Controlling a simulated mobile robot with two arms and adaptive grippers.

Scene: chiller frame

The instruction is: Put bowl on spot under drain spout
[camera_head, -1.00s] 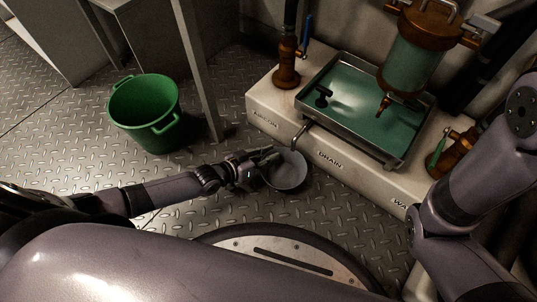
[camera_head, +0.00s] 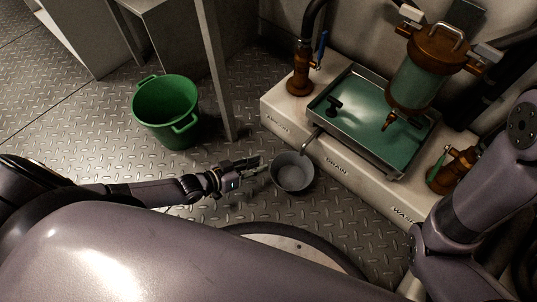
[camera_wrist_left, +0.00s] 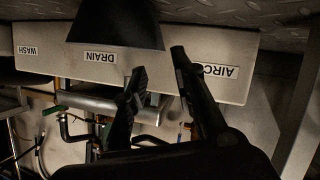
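The grey bowl (camera_head: 292,174) stands upright on the floor, close to the front of the white base. The drain spout (camera_head: 311,139) comes out of the base above the DRAIN label and ends over the bowl's far rim. My left gripper (camera_head: 256,164) is open and empty, just left of the bowl with a small gap. In the left wrist view the two fingers (camera_wrist_left: 157,78) are spread apart with nothing between them. The bowl shows there as a dark shape (camera_wrist_left: 115,25) at the top. My right gripper is out of view; only my right arm shows.
A green bucket (camera_head: 167,112) stands on the floor left of a metal post (camera_head: 216,75). A metal tray (camera_head: 368,122) sits on the white base (camera_head: 290,121), beneath a brown-capped filter (camera_head: 420,65).

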